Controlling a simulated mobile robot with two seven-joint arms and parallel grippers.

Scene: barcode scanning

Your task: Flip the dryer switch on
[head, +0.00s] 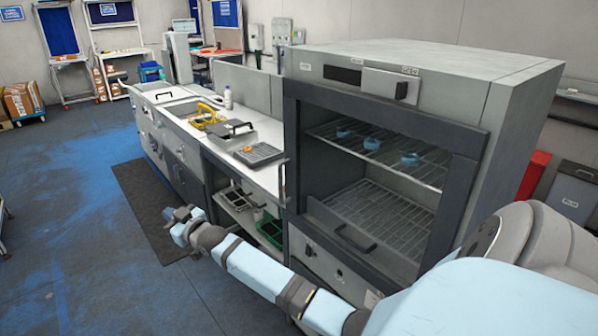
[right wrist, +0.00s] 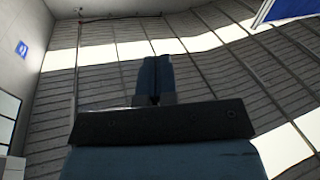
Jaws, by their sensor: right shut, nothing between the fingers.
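The dryer (head: 330,220) is a large grey cabinet at the centre right of the head view. Its front shows the inside, with wire racks (head: 385,160) and small blue round items (head: 372,143) on the upper one. A black switch (head: 402,90) sits on a light plate at its top front; I cannot tell its position. My right gripper (head: 181,217) is shut and empty, low and left of the dryer, well away from the switch. In the right wrist view its fingers (right wrist: 155,78) are together, against the ceiling. My left gripper is not in view.
A white counter (head: 215,140) left of the dryer holds a grey tray (head: 258,154), yellow items (head: 208,117) and a white bottle (head: 227,98). A green crate (head: 271,232) sits under it. The blue-stained floor (head: 80,230) at left is mostly clear.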

